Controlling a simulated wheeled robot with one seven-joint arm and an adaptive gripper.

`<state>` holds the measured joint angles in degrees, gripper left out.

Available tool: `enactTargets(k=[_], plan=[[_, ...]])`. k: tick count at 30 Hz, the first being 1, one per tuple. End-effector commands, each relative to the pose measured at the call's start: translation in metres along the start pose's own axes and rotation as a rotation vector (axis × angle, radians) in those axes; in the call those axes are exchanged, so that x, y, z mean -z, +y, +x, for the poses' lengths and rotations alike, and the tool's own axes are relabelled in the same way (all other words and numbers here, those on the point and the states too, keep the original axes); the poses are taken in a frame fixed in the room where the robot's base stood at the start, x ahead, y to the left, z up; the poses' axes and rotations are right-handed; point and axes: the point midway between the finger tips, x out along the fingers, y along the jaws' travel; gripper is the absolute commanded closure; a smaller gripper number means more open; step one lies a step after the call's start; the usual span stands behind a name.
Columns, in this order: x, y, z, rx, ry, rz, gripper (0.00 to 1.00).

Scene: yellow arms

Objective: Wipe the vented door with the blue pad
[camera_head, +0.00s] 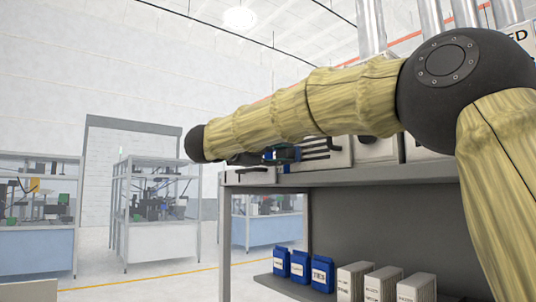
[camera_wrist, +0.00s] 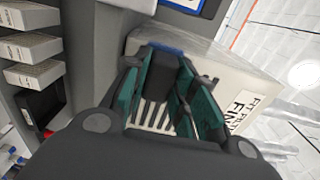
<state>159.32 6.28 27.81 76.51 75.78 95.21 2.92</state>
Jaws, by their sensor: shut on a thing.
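The vented door (camera_head: 340,157) is a pale panel with dark horizontal slots on a cabinet on the shelf top, partly hidden by my arm. In the wrist view its slots (camera_wrist: 153,116) show between and below my fingers. My gripper (camera_head: 284,154) is at the left side of the slots in the head view. In the wrist view my gripper (camera_wrist: 166,62) has its teal fingers shut on the blue pad (camera_wrist: 165,47), which shows as a thin blue strip at the fingertips. Whether the pad touches the door cannot be told.
The grey shelf top (camera_head: 400,175) runs under the cabinets. A low pale box (camera_head: 250,175) stands to the left. Blue packs (camera_head: 299,267) and white boxes (camera_head: 382,284) stand on the lower shelf. A cabinet side with lettering (camera_wrist: 245,100) is close to my gripper. Workbenches stand farther off at left.

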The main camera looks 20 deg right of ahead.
Motion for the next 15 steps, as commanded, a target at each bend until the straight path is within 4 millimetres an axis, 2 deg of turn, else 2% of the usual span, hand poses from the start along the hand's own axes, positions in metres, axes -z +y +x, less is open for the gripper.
enactTargets(k=[10, 15], plan=[[0.0008, 0.0003, 0.0036, 0.0, 0.0, 0.0, 0.93], [0.008, 0.002, 0.0034, -0.001, 0.0, 0.001, 0.93]])
